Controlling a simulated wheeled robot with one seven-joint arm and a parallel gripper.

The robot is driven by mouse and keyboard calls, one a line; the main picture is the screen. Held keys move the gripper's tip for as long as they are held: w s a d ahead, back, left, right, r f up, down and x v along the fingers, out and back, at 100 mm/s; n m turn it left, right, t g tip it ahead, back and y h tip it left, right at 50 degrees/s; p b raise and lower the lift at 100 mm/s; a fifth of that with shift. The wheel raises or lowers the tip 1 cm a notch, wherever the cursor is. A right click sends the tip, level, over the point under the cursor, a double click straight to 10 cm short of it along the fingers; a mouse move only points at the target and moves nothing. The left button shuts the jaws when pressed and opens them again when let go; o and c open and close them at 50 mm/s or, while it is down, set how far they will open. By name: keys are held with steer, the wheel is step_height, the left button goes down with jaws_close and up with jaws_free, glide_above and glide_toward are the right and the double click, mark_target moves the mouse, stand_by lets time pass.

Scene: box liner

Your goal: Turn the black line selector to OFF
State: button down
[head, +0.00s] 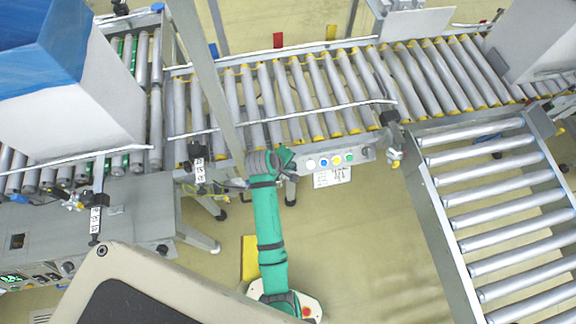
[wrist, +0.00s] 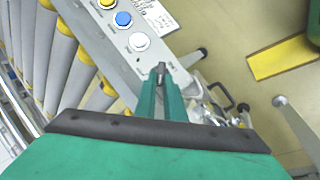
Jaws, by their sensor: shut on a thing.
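My gripper (wrist: 161,72) is at the end of the row of buttons on the grey control panel (wrist: 128,57), past the white button. It is shut on a small dark piece between its fingertips, which I take to be the black line selector (wrist: 161,66). The fingers hide most of it, and its pointing direction cannot be read. In the head view my gripper (head: 286,158) is at the left end of the panel, left of the white button (head: 311,163).
Blue (head: 323,162), yellow (head: 337,160) and green (head: 350,157) buttons continue to the right, with a label sheet (head: 332,177) below. The roller conveyor (head: 300,95) runs behind. A roller ramp (head: 500,210) stands at right. A large white-and-blue box (head: 80,100) stands at left.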

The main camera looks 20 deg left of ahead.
steer(key=shift+w+d+f+m+g, duration=0.2)
steer(key=shift+d+m+g, duration=0.15)
steer(key=shift+m, duration=0.15)
steer(key=m, duration=0.1)
steer(key=m+g+y, duration=0.1)
steer(key=shift+w+d+r+m, duration=0.15)
steer(key=shift+m, duration=0.15)
steer(key=shift+w+d+m+g+y, duration=0.15)
steer(key=shift+m+g+y, duration=0.3)
steer(key=shift+m, duration=0.45)
steer(key=shift+d+m+g+y, duration=0.15)
steer(key=shift+m+g+y, duration=0.3)
steer(key=shift+m, duration=0.45)
steer(key=c, duration=1.8)
jaws_free()
steer(key=shift+c, duration=0.2)
steer(key=shift+a, duration=0.1)
